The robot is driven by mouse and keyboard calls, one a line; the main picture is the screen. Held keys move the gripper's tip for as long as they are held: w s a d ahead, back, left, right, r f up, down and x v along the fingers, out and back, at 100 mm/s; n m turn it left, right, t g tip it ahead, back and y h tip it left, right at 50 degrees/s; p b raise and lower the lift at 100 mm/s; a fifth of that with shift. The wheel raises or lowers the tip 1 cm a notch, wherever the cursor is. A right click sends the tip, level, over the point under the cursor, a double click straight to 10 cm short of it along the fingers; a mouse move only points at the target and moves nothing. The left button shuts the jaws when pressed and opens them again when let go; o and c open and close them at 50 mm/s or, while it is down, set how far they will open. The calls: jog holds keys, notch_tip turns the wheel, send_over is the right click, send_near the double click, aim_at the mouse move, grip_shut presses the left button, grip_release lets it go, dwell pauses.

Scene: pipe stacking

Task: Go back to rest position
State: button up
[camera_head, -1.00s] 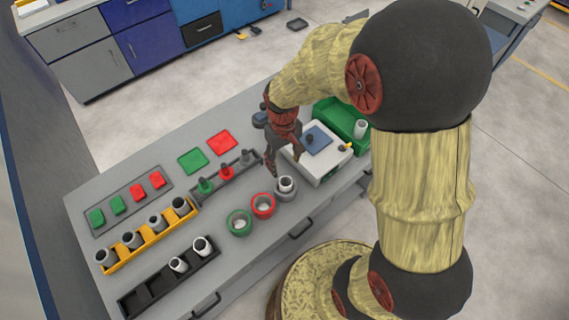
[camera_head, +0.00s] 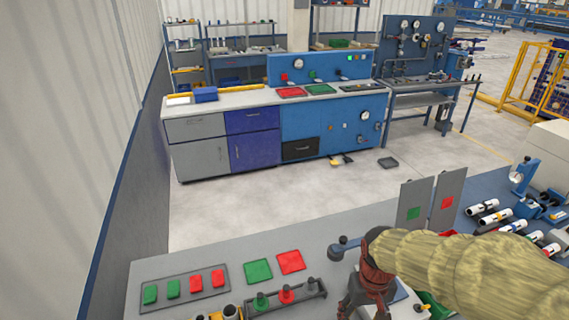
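My gripper (camera_head: 368,292) shows at the bottom of the head view, dark and reddish, above the right part of the grey work table (camera_head: 190,254). Its fingertips run down to the picture's lower edge, so I cannot tell whether they are open or shut. No held object can be made out. My pale yellow arm reaches in from the right. A pale box with a blue top (camera_head: 397,290) is partly hidden behind the gripper.
On the table are a tray of green and red blocks (camera_head: 180,288), a green plate (camera_head: 258,271), a red plate (camera_head: 291,262) and a rack with coloured pegs (camera_head: 287,297). Upright panels (camera_head: 415,204) and pipe parts (camera_head: 496,216) stand to the right. Blue cabinets (camera_head: 254,150) stand across open floor.

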jog(key=s+r+t+b, duration=0.1)
jog(key=s+r+t, duration=0.2)
jog(key=r, duration=0.4)
jog(key=s+r+t+b, duration=0.1)
jog(key=s+r+t, duration=0.2)
jog(key=r, duration=0.4)
jog(key=shift+s+r+m+b, duration=0.3)
jog(key=shift+s+r, duration=0.1)
jog(key=shift+s, duration=0.35)
